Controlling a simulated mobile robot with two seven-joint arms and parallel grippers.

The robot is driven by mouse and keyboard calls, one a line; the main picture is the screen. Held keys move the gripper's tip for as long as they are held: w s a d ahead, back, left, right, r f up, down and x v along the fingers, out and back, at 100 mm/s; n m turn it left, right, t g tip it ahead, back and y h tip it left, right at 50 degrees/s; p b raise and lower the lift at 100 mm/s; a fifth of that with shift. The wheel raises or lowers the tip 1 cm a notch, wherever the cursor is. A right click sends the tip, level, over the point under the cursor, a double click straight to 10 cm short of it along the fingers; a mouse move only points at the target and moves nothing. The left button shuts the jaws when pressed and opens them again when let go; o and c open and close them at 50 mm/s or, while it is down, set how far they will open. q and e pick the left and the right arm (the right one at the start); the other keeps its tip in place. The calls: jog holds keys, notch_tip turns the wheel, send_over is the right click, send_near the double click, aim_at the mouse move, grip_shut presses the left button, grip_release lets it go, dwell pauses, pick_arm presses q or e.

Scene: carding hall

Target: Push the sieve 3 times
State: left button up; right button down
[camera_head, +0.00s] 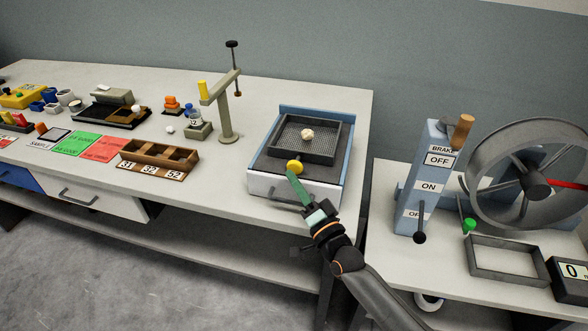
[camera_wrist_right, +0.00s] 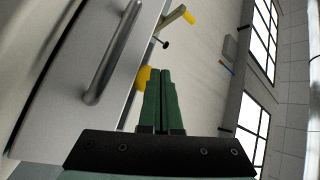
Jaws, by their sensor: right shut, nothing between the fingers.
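The sieve (camera_head: 327,152) is a dark square tray with a mesh floor, sitting in a blue-backed, white-fronted stand (camera_head: 266,186). A pale lump (camera_head: 307,134) lies in it. A round yellow knob (camera_head: 295,166) is at the sieve's near side, and it also shows in the right wrist view (camera_wrist_right: 143,76). My right gripper (camera_head: 292,175) has green fingers, shut and empty, with their tips right at the knob's near side. I cannot tell whether they touch it. The fingers also show in the right wrist view (camera_wrist_right: 161,75). My left gripper is not in view.
A handle (camera_wrist_right: 112,55) on a pale front shows close to the fingers in the wrist view. A post stand (camera_head: 225,115) and a wooden compartment box (camera_head: 160,158) stand left of the sieve. A lever panel (camera_head: 425,180) and a wheel (camera_head: 483,203) are to the right.

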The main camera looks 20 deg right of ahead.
aim_at(298, 169)
jog(key=shift+w+d, duration=0.15)
jog(key=shift+w, duration=0.05)
jog(key=shift+w+d+r+b, duration=0.1)
jog(key=shift+w+d+b, duration=0.4)
jog(key=shift+w, duration=0.2)
jog(key=shift+w+d+b, duration=0.4)
jog(key=shift+w+d, duration=0.1)
jog(key=shift+w, duration=0.2)
dwell(1.8)
jog(key=shift+s+a, duration=0.1)
jog(key=shift+s, duration=0.05)
jog(key=shift+s+a+p, duration=0.55)
jog(key=shift+s+p, duration=0.2)
jog(key=shift+s, duration=0.1)
jog(key=shift+s+a+f+p, duration=0.2)
jog(key=shift+s+a+p, duration=0.2)
jog(key=shift+s+a, duration=0.25)
jog(key=shift+s+d, duration=0.1)
